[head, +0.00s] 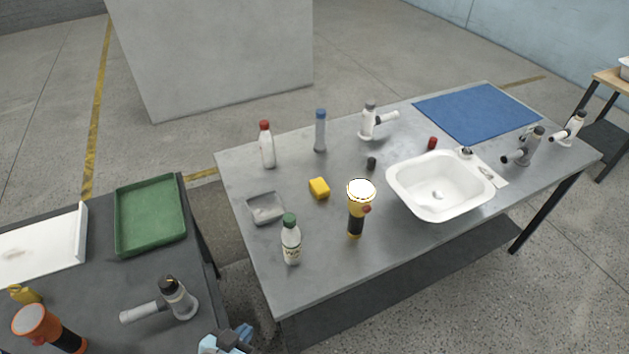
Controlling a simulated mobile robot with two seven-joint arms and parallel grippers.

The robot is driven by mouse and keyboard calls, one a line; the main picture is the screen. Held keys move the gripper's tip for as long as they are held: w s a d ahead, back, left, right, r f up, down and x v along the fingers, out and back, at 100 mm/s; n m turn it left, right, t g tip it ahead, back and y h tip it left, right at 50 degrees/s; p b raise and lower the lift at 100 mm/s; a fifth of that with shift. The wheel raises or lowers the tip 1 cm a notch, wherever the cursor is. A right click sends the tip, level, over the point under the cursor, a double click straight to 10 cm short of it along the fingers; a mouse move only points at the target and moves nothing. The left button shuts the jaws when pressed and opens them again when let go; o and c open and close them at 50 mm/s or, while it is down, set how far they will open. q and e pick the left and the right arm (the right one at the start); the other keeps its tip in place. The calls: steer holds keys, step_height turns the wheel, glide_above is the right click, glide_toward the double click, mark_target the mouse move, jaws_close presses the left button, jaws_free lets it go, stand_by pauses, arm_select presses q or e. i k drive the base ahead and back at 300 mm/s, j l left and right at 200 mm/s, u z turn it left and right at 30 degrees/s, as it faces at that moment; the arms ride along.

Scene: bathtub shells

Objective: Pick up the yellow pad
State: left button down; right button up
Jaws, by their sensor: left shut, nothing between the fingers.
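The yellow pad (319,188) is a small yellow block lying on the grey metal table (330,240), left of the table's middle. It stands clear of the things around it. My left gripper (232,340) shows only in part at the bottom edge of the head view, light blue and dark. It is shut and empty, in front of the table's near left corner and well apart from the pad. My right gripper is out of view.
A grey tray (265,208) and green-capped bottle (291,240) stand left of the pad. A flashlight (356,208) stands to its right, near a white sink (437,185). Red-capped (266,147) and blue-capped bottles (320,132) stand behind. A dark table (100,285) stands left.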

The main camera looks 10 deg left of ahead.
mark_target(320, 187)
steer(key=i+l+u, duration=0.1)
steer(key=l+u, duration=0.55)
steer(key=u, duration=0.15)
steer(key=l+u, duration=0.3)
steer(key=l, duration=0.8)
steer(key=k+l, duration=0.1)
steer(key=l, duration=1.85)
steer(key=i+u, duration=0.05)
